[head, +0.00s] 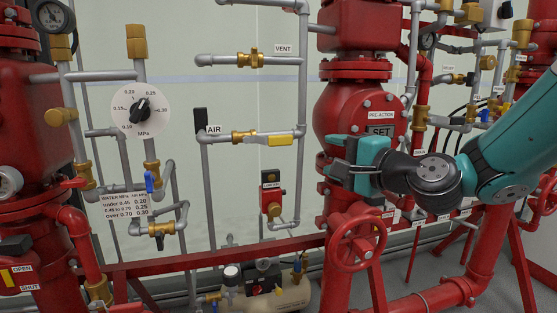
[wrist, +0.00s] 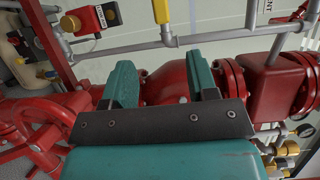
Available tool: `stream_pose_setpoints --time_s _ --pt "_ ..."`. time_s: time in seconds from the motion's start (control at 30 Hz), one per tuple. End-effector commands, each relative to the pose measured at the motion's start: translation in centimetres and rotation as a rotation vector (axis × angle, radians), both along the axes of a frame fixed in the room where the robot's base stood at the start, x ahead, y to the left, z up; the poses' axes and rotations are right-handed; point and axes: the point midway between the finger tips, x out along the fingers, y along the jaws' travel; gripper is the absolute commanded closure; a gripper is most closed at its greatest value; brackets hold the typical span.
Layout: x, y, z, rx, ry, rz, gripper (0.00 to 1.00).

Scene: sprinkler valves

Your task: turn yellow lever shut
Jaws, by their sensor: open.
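The yellow lever (head: 281,140) is on a brass valve (head: 243,137) in the grey pipe beside the AIR label. It lies along the pipe, pointing right. My gripper (head: 333,156) is to the right of the lever and a little lower, in front of the red PRE-ACTION valve body. Its two teal fingers show apart in the wrist view (wrist: 164,75), with nothing held between them.
The red PRE-ACTION valve body (head: 338,108) stands close behind my gripper. A red handwheel (head: 357,238) is below it. A small red box valve (head: 272,193) hangs below the lever. The pale wall area around the AIR pipe is fairly open.

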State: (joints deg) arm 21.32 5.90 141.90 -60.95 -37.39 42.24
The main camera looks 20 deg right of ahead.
Motion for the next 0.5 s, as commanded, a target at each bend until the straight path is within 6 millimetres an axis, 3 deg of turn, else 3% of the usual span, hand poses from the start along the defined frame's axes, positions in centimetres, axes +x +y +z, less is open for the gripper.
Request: stream_pose_setpoints --time_s 0.17,0.5 --pt "1.9 0.8 0.3 0.005 -0.002 -0.001 0.47" --pt "8.9 3.8 0.4 0.003 -0.002 0.002 0.47"
